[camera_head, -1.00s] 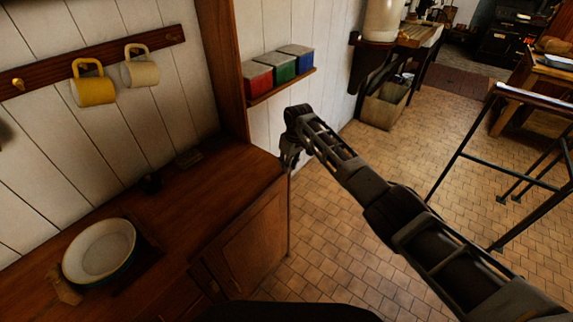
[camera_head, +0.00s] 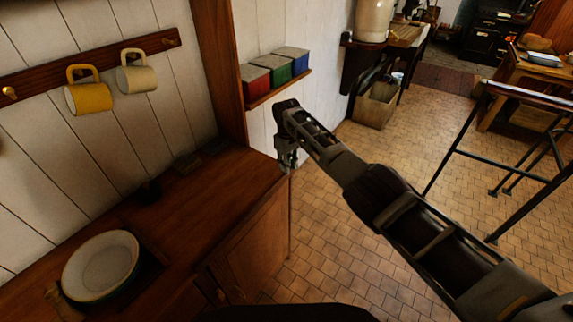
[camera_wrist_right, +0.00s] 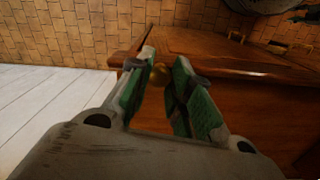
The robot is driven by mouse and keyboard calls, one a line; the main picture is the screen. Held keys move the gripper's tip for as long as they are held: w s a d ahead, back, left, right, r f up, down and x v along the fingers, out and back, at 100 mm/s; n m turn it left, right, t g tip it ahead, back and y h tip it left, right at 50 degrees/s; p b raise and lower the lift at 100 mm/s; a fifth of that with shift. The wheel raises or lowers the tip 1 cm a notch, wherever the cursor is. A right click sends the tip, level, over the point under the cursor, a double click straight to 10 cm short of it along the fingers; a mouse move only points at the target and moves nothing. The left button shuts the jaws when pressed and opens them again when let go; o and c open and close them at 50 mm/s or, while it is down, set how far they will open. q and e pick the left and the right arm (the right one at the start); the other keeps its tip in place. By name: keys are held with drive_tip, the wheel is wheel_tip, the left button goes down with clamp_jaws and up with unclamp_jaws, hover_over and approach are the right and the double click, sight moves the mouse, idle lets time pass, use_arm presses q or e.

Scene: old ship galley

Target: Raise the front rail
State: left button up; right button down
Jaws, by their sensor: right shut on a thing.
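My right gripper (camera_head: 287,163) is at the far right corner of the wooden counter (camera_head: 215,200). In the right wrist view its green-padded fingers (camera_wrist_right: 163,78) are on both sides of a small brass knob (camera_wrist_right: 160,72), shut on it. The knob is beside the wooden counter's edge (camera_wrist_right: 225,46). I cannot clearly make out the front rail as a separate piece; the gripper hides that corner in the head view. My left gripper is not in view.
A pale bowl (camera_head: 101,264) stands on the counter. Yellow (camera_head: 88,98) and cream (camera_head: 137,77) mugs hang above. Red, green and blue boxes (camera_head: 277,68) sit on a wall shelf.

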drive_tip(key=shift+w+a+r, duration=0.1)
drive_tip(key=shift+r, duration=0.05)
drive_tip(key=c, duration=1.3)
unclamp_jaws()
drive_tip(key=shift+a, duration=0.1)
drive_tip(key=shift+o, duration=0.2)
wheel_tip(320, 180, up, 12)
drive_tip(key=shift+w, duration=0.1)
